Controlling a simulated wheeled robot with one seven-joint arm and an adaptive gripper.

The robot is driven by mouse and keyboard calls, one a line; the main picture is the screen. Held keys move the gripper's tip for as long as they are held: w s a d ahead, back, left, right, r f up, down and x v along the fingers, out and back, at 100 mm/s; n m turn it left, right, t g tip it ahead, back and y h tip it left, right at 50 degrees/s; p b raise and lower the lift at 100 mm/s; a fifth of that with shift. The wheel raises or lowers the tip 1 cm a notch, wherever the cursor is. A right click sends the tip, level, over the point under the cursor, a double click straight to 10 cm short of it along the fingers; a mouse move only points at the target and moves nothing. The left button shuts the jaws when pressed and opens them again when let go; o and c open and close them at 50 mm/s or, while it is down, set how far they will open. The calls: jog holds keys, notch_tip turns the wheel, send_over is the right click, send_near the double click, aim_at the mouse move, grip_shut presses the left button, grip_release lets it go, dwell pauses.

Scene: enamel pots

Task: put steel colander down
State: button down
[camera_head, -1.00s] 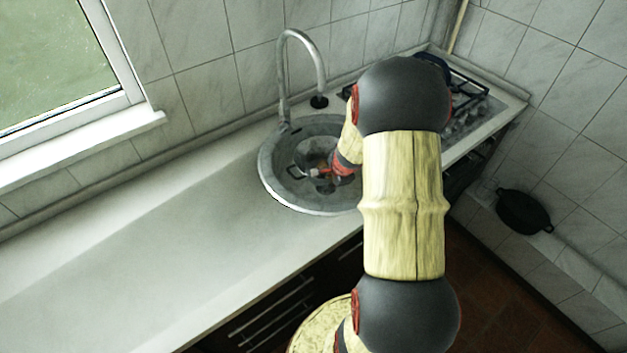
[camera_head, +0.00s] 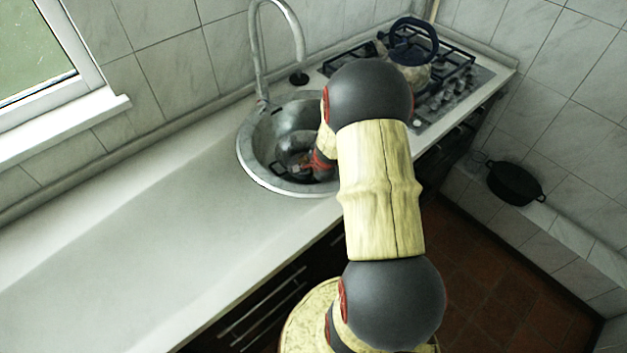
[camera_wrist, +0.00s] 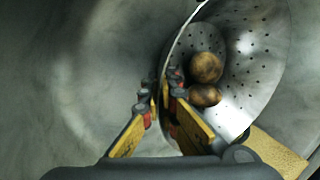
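The steel colander (camera_wrist: 262,72) fills the right of the wrist view. It is a shiny perforated bowl and looks tilted, with two brown round things like potatoes (camera_wrist: 206,67) inside. My gripper (camera_wrist: 161,98) has one finger on each side of its near rim and appears shut on it. In the head view the colander (camera_head: 297,118) is inside the round sink (camera_head: 250,169), partly hidden by my arm. My gripper (camera_head: 300,166) is low in the sink there. I cannot tell whether the colander touches the sink bottom.
The tap (camera_head: 258,60) arches over the back of the sink. A long bare counter (camera_head: 130,240) lies to the left. A gas hob (camera_head: 450,85) with a dark-rimmed pot (camera_head: 413,45) stands behind my arm. A black pan (camera_head: 515,184) sits on the right ledge.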

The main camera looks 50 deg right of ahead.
jog(key=shift+f, duration=0.55)
jog(key=shift+f, duration=0.1)
jog(key=c, duration=2)
grip_release()
jog(key=shift+c, duration=0.2)
